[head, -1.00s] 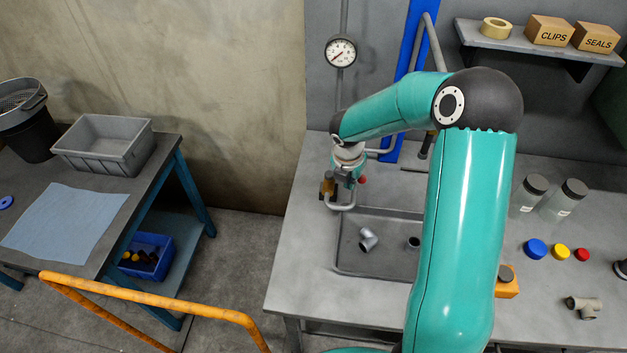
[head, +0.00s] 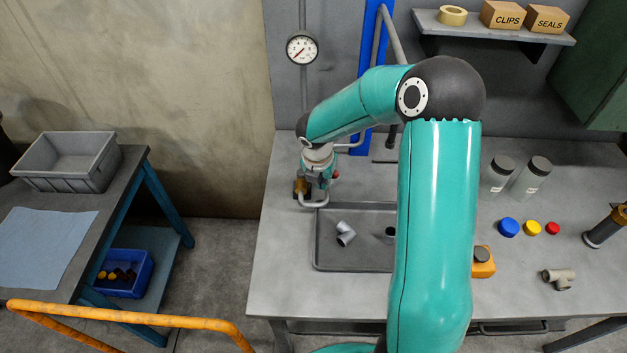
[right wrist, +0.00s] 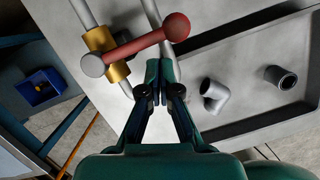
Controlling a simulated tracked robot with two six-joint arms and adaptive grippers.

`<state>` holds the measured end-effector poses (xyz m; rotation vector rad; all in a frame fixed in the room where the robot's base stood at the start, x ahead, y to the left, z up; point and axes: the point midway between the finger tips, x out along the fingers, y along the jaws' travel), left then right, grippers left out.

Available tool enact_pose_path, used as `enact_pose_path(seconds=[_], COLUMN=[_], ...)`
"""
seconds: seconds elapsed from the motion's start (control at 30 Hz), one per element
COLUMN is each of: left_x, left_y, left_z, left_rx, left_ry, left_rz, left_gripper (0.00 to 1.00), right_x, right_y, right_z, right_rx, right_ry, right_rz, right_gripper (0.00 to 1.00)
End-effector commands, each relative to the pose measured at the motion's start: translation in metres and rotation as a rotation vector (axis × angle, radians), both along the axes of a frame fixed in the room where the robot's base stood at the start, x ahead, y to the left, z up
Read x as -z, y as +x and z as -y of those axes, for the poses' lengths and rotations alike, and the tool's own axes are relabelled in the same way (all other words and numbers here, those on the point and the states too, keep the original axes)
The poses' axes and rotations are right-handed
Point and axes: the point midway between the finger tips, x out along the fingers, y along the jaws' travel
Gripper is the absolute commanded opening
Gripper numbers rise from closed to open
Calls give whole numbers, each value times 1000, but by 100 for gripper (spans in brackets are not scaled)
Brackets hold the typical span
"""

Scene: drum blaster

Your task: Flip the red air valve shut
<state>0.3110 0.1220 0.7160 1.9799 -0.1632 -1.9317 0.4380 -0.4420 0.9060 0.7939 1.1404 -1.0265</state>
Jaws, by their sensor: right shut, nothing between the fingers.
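The air valve shows in the right wrist view as a red lever (right wrist: 145,42) with a rounded red end, across a brass body (right wrist: 103,48) on a grey pipe. The lever lies crosswise to the pipe through the brass body. My right gripper (right wrist: 159,72) is shut and empty, with its fingertips just below the lever near the red end; I cannot tell whether they touch. In the head view my right gripper (head: 318,183) points down beside the brass body (head: 301,186), and only the red end (head: 335,174) of the lever shows. My left gripper is out of view.
A sunken grey tray (head: 330,263) holds a grey elbow (head: 345,234) and a small dark-mouthed fitting (head: 389,235). A pressure gauge (head: 302,48) hangs on the wall behind. Jars, coloured caps and a pipe tee (head: 559,279) stand to the right. The bench's left front is clear.

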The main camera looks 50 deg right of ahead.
Motion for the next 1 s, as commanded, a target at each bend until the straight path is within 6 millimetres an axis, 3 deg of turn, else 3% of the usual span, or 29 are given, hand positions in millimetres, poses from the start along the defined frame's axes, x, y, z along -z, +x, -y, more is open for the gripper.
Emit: enact_pose_path(seconds=[0.13, 0.2, 0.3, 0.6, 1.0], left_x=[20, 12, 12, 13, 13], left_y=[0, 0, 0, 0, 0], left_z=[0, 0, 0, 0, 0], left_rx=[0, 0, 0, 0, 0], left_ry=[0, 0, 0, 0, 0], left_rz=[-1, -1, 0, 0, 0], left_gripper=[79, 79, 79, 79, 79], right_x=[9, -16, -37, -83, -91], right_y=[-9, -10, -14, -23, -25], right_z=[-25, -25, -30, -39, -41], right_rx=[-10, -6, -6, -7, -8], right_ry=[1, 0, 1, 3, 4], right_rz=[0, 5, 2, -2, -6], right_gripper=[0, 0, 0, 0, 0])
